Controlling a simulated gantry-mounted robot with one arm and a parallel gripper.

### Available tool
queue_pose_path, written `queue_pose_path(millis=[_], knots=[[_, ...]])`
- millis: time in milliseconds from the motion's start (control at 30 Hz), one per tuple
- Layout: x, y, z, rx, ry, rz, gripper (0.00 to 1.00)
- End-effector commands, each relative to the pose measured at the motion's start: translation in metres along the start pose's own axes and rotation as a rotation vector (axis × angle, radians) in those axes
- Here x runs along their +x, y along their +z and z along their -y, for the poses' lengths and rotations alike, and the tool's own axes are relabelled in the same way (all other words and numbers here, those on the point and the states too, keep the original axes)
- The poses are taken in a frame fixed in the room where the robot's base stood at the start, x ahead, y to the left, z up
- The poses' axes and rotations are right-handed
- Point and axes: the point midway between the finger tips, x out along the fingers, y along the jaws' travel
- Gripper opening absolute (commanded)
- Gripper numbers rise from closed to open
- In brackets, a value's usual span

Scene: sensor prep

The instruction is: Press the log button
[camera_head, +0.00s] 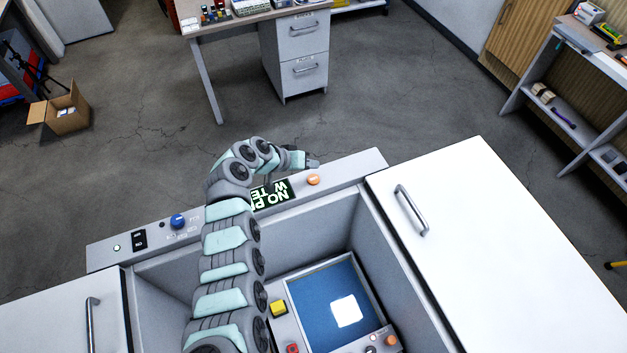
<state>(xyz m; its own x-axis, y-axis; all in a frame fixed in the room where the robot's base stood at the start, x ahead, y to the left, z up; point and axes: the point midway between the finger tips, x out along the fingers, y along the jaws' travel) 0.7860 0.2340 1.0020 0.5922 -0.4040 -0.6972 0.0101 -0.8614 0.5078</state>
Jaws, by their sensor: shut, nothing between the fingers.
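My arm reaches up from the bottom of the view and bends right over the raised grey panel. My gripper (314,163) is shut and empty, just beyond an orange round button (313,180) at the panel's right end. I cannot tell its height above the panel. A small dark sign with green and white lettering (272,194) is beside the button, partly hidden by my arm. More buttons sit lower in the recess: a yellow one (277,307), a red one (292,349) and an orange one (391,340). I cannot read which is the log button.
The grey panel (345,172) also carries a blue knob (178,221) and black switches (139,239). A blue screen (325,295) lies in the recess. White cabinet doors with handles (411,210) flank it. A desk (240,22) and an open carton (66,108) stand beyond.

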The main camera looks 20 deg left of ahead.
Motion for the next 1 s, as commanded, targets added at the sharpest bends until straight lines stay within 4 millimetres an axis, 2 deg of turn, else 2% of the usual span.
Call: queue_pose_path(millis=[167, 300, 1000], knots=[[0.023, 0.017, 0.017, 0.002, 0.0, 0.0, 0.0], [0.031, 0.022, 0.023, 0.001, 0.0, -0.001, 0.0], [0.031, 0.022, 0.023, 0.001, 0.0, -0.001, 0.0]])
